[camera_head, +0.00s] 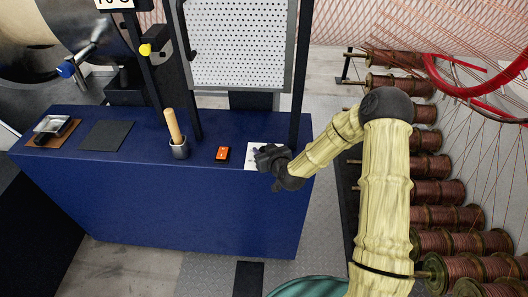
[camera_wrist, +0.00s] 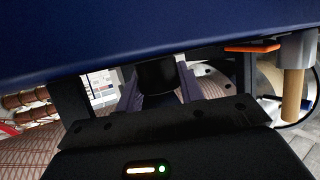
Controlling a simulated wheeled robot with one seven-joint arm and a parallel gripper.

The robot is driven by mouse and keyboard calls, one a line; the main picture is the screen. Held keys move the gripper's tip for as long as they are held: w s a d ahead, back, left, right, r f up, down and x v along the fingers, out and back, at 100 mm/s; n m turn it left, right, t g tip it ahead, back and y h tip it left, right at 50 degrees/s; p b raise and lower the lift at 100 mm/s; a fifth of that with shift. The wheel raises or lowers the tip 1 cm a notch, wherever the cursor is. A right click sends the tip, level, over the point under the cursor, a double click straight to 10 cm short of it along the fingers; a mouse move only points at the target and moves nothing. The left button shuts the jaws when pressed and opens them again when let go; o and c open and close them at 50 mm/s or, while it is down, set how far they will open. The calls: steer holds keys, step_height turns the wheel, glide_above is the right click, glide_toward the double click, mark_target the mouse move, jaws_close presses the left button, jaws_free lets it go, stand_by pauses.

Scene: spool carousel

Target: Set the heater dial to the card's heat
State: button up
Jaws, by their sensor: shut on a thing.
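My gripper (camera_head: 268,155) is low over the right end of the blue bench, beside and partly over a white sheet or card (camera_head: 251,164). Any print on the sheet is too small to read. In the wrist view my gripper (camera_wrist: 157,82) is shut on a dark, rounded, knob-like thing (camera_wrist: 157,75) between its two purplish fingers. I cannot tell for sure whether it is the heater dial; no markings show on it. In the head view the arm's end hides it. A white sign (camera_head: 115,3) with black characters is cut off at the top edge.
Dark posts and a perforated panel (camera_head: 238,42) rise behind. Copper spools (camera_head: 440,192) line the right.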

steer(key=m+h, duration=0.2)
steer(key=m+t+h+b, duration=0.1)
steer(key=m+h, duration=0.1)
steer(key=shift+a+t, duration=0.1)
steer(key=shift+t, duration=0.2)
steer(key=shift+d+m+h, duration=0.2)
steer(key=shift+m+h, duration=1.7)
steer(key=shift+h, duration=0.5)
steer(key=o, duration=1)
steer(key=v, duration=0.5)
steer(key=b+v, duration=0.1)
steer(key=v, duration=1.1)
steer(key=shift+a+r+b, duration=0.1)
steer(key=shift+r+b, duration=0.3)
